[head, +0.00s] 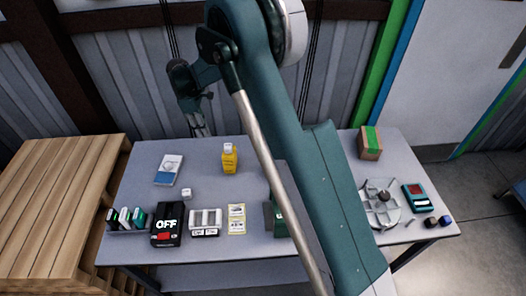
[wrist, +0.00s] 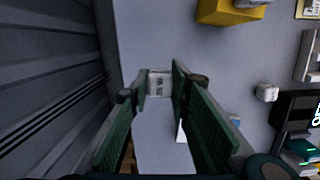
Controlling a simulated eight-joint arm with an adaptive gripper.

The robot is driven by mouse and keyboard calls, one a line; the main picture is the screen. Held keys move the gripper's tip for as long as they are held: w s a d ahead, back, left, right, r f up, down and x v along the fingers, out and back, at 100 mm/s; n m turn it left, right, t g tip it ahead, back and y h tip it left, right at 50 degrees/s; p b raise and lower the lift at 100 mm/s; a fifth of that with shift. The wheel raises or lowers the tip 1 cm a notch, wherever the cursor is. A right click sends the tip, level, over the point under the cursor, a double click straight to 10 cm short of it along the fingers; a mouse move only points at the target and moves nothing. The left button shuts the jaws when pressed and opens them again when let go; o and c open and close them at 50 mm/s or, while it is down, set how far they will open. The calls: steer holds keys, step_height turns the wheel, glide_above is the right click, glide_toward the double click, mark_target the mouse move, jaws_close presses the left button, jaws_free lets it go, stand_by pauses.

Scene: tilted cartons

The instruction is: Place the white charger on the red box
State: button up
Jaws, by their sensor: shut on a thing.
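My gripper (wrist: 160,83) is shut on a small white block with dark marks, which I take to be the white charger (wrist: 158,87). The block sits between the green fingertips in the wrist view. In the head view my gripper (head: 200,130) hangs above the back left edge of the table, and I cannot make out the held block there. No plainly red box shows.
A yellow container with a white top (head: 229,160), a small white cube (head: 187,194) and a blue-white box (head: 168,170) stand nearby. White holders (head: 205,220) and a round grey fixture (head: 385,207) are along the front. My arm hides the middle. The back centre is clear.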

steer(key=s+d+r+p, duration=0.1)
steer(key=s+d+r, duration=0.2)
steer(key=d, duration=0.6)
steer(key=s+d+r+p, duration=0.2)
steer(key=s+d+r, duration=0.2)
steer(key=s+d, duration=0.3)
steer(key=s+d+r+p, duration=0.1)
steer(key=s+d+r, duration=0.3)
steer(key=d, duration=0.9)
steer(key=shift+s+n+p, duration=0.3)
steer(key=shift+s+n, duration=0.1)
steer(key=shift+s, duration=0.5)
steer(key=shift+f, duration=3.15)
steer(key=shift+f, duration=0.15)
steer(key=shift+f+b, duration=0.35)
steer(key=shift+f, duration=1.4)
steer(key=shift+f, duration=0.2)
